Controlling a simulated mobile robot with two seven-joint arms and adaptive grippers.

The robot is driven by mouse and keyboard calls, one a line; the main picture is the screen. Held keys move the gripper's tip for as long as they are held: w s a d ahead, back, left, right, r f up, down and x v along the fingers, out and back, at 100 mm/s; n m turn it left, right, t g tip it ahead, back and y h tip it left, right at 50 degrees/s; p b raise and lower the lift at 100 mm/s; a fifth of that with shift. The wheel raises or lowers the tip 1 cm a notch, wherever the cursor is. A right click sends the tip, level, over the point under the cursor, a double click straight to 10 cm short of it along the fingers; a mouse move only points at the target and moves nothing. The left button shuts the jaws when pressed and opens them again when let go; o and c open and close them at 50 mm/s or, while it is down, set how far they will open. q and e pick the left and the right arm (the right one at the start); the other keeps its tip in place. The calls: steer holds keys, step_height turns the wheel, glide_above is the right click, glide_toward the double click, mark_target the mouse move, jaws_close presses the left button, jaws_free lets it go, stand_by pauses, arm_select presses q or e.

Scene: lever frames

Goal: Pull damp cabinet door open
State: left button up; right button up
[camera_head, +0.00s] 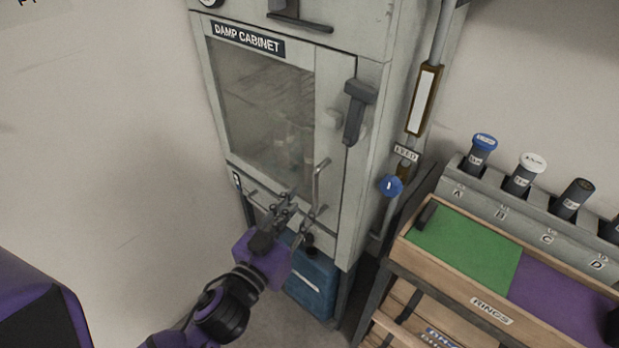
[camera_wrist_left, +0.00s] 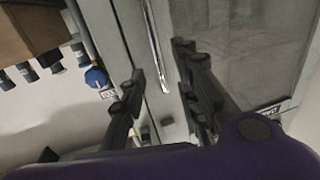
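The damp cabinet (camera_head: 368,200) stands in the middle of the head view. Its windowed door (camera_head: 262,105) looks flush with the front. The door's upright metal bar handle (camera_head: 318,185) is at the lower right of the door. A dark lever (camera_head: 354,115) hangs down beside the door's right edge. My left gripper (camera_head: 303,211) is open and empty, at the handle's lower end. In the left wrist view, the bar (camera_wrist_left: 155,45) appears between the spread fingers of the gripper (camera_wrist_left: 160,66); I cannot tell whether they touch it. My right gripper is not seen.
A blue container (camera_head: 312,285) sits below the cabinet. To the right, a wooden tray bench (camera_head: 440,260) with green and purple panels stands before a rack of capped bottles (camera_head: 525,178). A blue round knob (camera_head: 391,186) is on the pipe beside the cabinet. Bare wall lies left.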

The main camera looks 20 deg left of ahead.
mark_target(314, 191)
arm_select(q)
steer(key=shift+w+d+r, duration=0.3)
steer(key=shift+w+r, duration=0.1)
steer(key=shift+w, duration=0.2)
steer(key=shift+w+d+f+p, duration=0.1)
steer(key=shift+w+p, duration=0.25)
steer(key=shift+w, duration=0.6)
steer(key=shift+w+d+f, duration=0.1)
steer(key=shift+w, duration=0.8)
steer(key=shift+w+d+f, duration=0.1)
steer(key=shift+w, duration=0.8)
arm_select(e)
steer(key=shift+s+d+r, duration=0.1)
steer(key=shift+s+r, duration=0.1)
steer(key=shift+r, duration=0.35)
arm_select(q)
jaws_close()
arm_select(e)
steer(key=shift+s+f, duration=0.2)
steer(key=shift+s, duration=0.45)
